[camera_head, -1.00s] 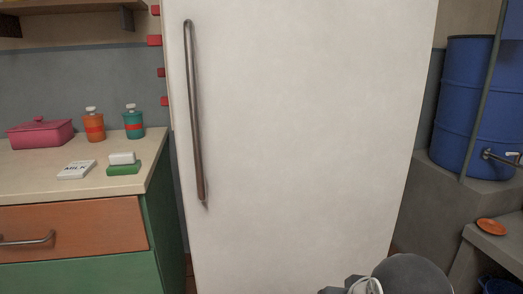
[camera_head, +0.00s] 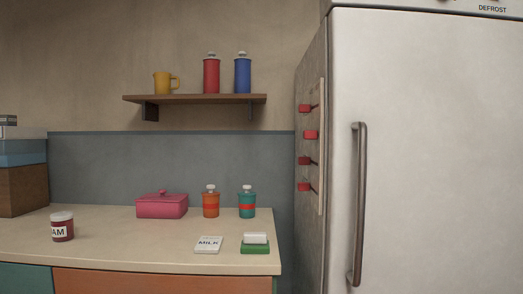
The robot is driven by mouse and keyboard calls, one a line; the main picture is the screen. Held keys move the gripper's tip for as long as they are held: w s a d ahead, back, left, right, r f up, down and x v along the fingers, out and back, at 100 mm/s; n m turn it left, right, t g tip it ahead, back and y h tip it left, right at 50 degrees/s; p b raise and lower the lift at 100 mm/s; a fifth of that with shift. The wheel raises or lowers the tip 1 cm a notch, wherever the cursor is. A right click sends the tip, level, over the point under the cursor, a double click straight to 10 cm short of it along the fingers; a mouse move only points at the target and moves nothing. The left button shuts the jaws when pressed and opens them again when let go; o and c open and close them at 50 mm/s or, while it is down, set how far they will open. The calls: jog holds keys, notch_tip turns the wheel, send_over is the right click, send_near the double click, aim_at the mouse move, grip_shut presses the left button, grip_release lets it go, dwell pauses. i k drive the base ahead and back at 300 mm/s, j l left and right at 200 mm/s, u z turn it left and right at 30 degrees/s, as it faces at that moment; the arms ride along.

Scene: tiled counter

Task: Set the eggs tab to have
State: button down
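A narrow upright board (camera_head: 322,150) with a pale edge is on the left side of the white fridge, seen at a steep angle. Several red tabs stick out from it in a column: a top one (camera_head: 305,108), one below it (camera_head: 311,134), then another (camera_head: 304,160) and the lowest (camera_head: 304,187). The second from the top shows slightly further right than the others. No lettering on the board can be read from here, so I cannot tell which tab is for eggs. My gripper is not in view.
The fridge door (camera_head: 440,150) with its long handle (camera_head: 357,205) fills the right. The counter (camera_head: 130,240) left of it holds a jam jar (camera_head: 62,228), a pink box (camera_head: 162,206), two canisters, a milk card (camera_head: 208,244) and a green-and-white block (camera_head: 255,245). A shelf (camera_head: 195,99) hangs above.

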aim_at(308, 135)
jog(key=i+j, duration=0.1)
jog(key=j, duration=0.45)
jog(key=i+j, duration=0.1)
jog(key=j, duration=0.4)
jog(key=i+j, duration=0.1)
jog(key=j, duration=0.45)
jog(key=i+j, duration=0.1)
jog(key=j, duration=0.45)
jog(key=z, duration=1.2)
